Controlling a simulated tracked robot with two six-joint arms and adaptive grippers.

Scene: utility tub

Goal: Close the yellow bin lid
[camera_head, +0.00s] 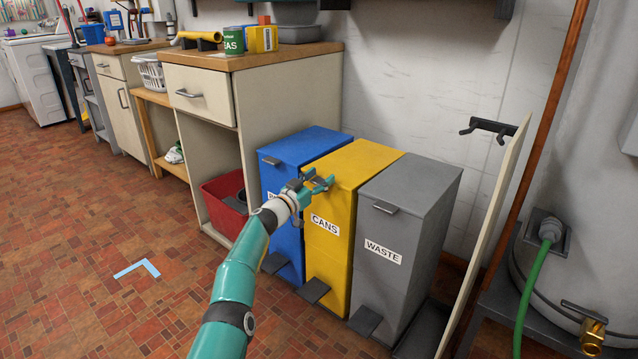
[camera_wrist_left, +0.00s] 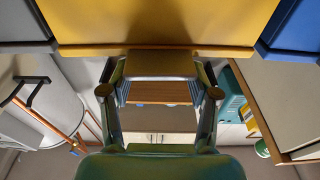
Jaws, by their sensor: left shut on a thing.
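The yellow bin (camera_head: 330,258), labelled CANS, stands between a blue and a grey bin. Its yellow lid (camera_head: 362,160) lies flat, about level with the lids beside it, with no gap that I can see. My left gripper (camera_head: 320,183) is at the lid's front edge, shut on the lid handle, which the fingers mostly hide. In the left wrist view, the yellow bin (camera_wrist_left: 160,20) fills the top and the gripper (camera_wrist_left: 160,72) touches its edge. My right gripper is not in view.
The blue bin (camera_head: 300,148) and the grey WASTE bin (camera_head: 410,190) stand close on either side. Pedals (camera_head: 313,290) stick out low in front. A cabinet (camera_head: 270,100) with a red tub (camera_head: 225,198) is at left; a leaning board (camera_head: 490,230) is at right.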

